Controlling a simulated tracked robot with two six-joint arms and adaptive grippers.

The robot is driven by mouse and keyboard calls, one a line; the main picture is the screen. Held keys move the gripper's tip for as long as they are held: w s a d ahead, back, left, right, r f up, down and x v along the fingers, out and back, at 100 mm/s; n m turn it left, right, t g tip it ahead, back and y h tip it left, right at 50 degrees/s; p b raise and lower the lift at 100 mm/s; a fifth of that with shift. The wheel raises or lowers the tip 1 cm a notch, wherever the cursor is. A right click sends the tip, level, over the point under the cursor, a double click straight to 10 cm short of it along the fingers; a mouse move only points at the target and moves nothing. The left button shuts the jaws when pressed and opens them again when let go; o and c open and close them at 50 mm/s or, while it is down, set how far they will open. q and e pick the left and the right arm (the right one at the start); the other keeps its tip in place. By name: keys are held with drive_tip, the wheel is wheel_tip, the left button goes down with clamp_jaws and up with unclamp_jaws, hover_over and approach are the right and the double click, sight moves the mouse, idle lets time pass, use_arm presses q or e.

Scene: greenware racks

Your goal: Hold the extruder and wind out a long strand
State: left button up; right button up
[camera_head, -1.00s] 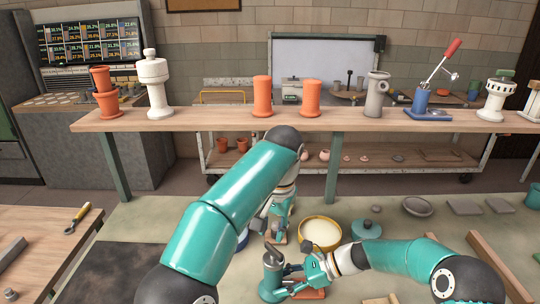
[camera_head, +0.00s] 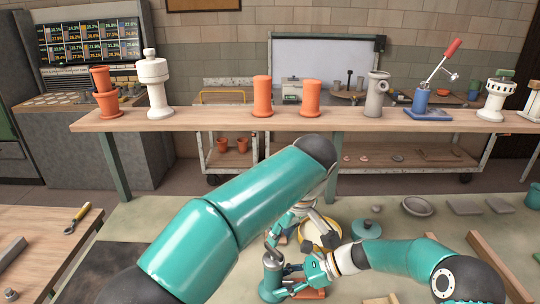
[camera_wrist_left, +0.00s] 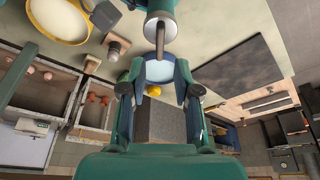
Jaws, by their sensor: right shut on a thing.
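The extruder (camera_head: 271,278) is a teal upright cylinder with a grey crank on top, low in the middle of the head view. It also shows at the top of the left wrist view (camera_wrist_left: 160,8), with its grey crank handle (camera_wrist_left: 160,42) reaching toward the fingertips. My right gripper (camera_head: 291,281) is shut on the extruder from the right. My left gripper (camera_head: 277,234) is just above the crank, fingers apart. In the left wrist view (camera_wrist_left: 160,75) the fingers stand open with a pale round thing behind them. No strand can be made out.
A yellow-rimmed bowl (camera_head: 334,240) stands behind the grippers, partly hidden by my left arm. A teal lidded pot (camera_head: 366,229) and a grey dish (camera_head: 417,206) are right of it. A wooden shelf (camera_head: 210,120) with pots crosses behind. Wooden strips (camera_head: 498,262) lie at right.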

sight(274, 249)
use_arm(q)
drive_tip(key=shift+x, duration=3.3)
drive_tip(key=shift+a, duration=0.1)
clamp_jaws()
